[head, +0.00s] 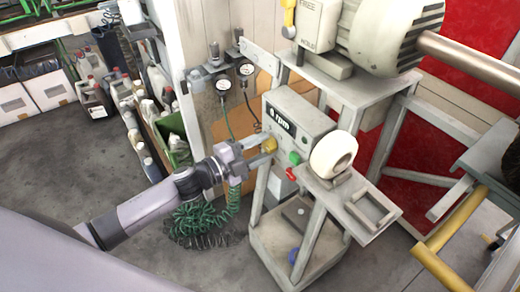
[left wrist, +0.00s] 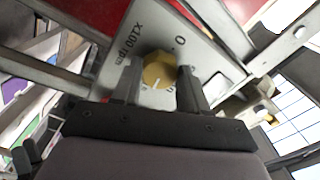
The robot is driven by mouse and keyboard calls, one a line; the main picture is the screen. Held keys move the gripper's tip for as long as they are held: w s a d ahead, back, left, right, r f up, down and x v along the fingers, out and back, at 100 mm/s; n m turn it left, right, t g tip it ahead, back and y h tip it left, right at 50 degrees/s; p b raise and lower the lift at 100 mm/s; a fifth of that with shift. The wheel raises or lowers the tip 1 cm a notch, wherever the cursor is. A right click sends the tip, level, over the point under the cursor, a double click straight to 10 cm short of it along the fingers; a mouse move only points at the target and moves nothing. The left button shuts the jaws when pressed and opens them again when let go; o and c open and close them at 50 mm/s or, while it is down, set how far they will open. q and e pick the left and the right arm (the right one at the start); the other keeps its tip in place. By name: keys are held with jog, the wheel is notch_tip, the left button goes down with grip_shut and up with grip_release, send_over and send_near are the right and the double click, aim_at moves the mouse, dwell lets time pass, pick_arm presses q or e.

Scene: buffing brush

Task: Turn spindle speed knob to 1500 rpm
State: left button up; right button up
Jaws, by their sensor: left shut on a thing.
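The spindle speed knob (head: 269,145) is a yellow knob on the front of the grey control box (head: 297,112). Above it is a dark display with small white text ending in "rpm"; its first character is hard to read. My left gripper (head: 261,151) reaches the knob from the left, fingers on either side of it. In the left wrist view the yellow knob (left wrist: 159,68) sits between the two dark fingers (left wrist: 160,88), on a plate marked "x100 rpm" and "0". A short white line shows at its lower side; most other scale marks are hidden.
A green button (head: 294,158) and a red button (head: 291,174) are close to the knob. A cream buffing wheel (head: 333,155) is to their right. Gauges (head: 223,85) with hoses hang behind my left arm. A yellow rail (head: 470,215) is at the right.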

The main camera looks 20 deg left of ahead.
pick_arm(q)
jog(key=shift+m, duration=1.1)
jog(key=o, duration=1.1)
jog(key=shift+c, duration=0.2)
jog(key=b+v, duration=0.1)
jog(key=v, duration=0.6)
jog(key=shift+s, duration=0.1)
